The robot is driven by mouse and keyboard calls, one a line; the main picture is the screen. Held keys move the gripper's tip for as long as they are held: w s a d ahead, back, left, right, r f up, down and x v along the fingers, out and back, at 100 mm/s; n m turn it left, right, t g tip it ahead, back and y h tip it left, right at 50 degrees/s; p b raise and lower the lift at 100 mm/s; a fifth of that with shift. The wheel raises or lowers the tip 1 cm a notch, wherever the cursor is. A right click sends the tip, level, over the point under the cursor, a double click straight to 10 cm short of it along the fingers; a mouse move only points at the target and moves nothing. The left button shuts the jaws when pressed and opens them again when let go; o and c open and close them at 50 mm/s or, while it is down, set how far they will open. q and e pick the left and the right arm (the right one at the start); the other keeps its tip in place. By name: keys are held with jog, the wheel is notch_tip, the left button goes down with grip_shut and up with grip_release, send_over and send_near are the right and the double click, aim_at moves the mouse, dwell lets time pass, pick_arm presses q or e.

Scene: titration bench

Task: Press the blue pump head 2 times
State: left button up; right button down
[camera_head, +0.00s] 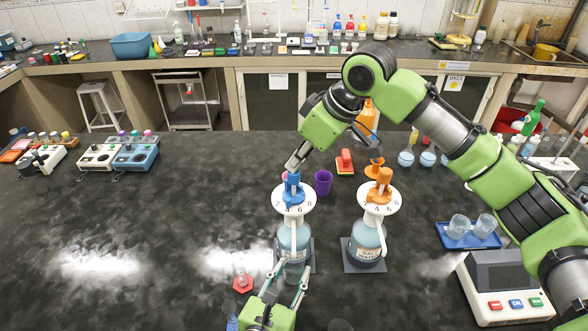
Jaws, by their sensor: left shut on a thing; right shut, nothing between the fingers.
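The blue pump head (292,192) sits on top of a left-hand bottle (284,232) with a white numbered disc (307,206) around its neck. My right gripper (292,168) is shut and empty, pointing down right at the top of the blue pump head; whether it touches cannot be told.
A second bottle (367,240) with an orange pump head (380,183) stands close on the right. A purple cup (323,182) and a red-handled item (345,161) are behind. A blue tray (449,238) and a balance (500,283) are at right. The left bench is mostly clear.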

jog(key=shift+s+f, duration=0.15)
jog(key=shift+f, duration=1.2)
dwell(1.2)
jog(key=shift+r, duration=0.15)
jog(key=shift+r, duration=2.05)
jog(key=shift+f, duration=0.1)
jog(key=shift+f, duration=2.1)
dwell(0.5)
jog(key=shift+r, duration=0.15)
